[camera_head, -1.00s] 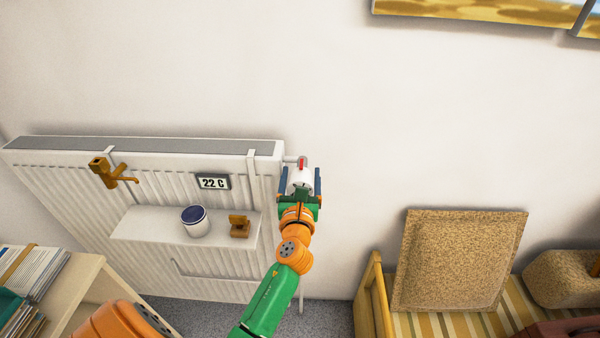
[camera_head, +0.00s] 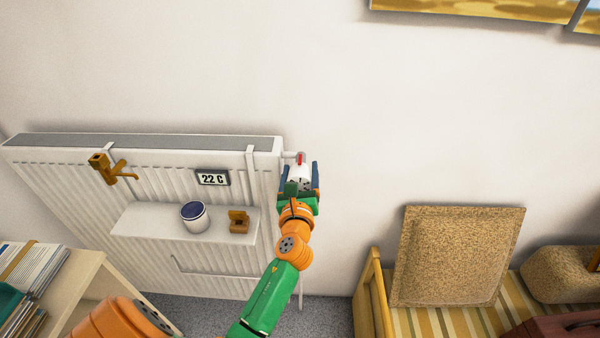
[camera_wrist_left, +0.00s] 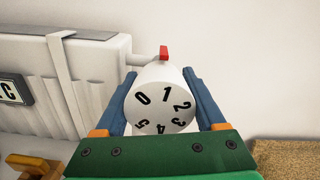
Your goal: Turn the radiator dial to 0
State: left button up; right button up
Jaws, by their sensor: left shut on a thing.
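The white radiator dial (camera_head: 300,172) sits at the right end of the radiator, below a small red marker (camera_head: 300,159). In the left wrist view the dial face (camera_wrist_left: 160,108) shows black numbers. The 1 is at the top, nearest the red marker (camera_wrist_left: 163,52), the 0 is to its left and the 2 to its right. My left gripper (camera_head: 301,180) is shut on the dial, with one blue finger on each side; it also shows in the left wrist view (camera_wrist_left: 160,103). My right gripper is not in view.
The white radiator (camera_head: 75,165) carries a 22 C display (camera_head: 212,178), a brass tap-like hook (camera_head: 112,168) and a shelf (camera_head: 145,222) with a white pot (camera_head: 195,217) and a small brown holder (camera_head: 239,222). A cushioned bench (camera_head: 455,255) stands at right. The wall right of the dial is clear.

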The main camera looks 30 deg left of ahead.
pick_arm(q)
jog(key=n, duration=0.4)
jog(key=shift+b, duration=0.35)
jog(key=shift+n+b, duration=0.3)
jog(key=shift+n, duration=1.9)
jog(key=o, duration=1)
jog(key=shift+o, duration=0.2)
jog(key=shift+w, duration=0.15)
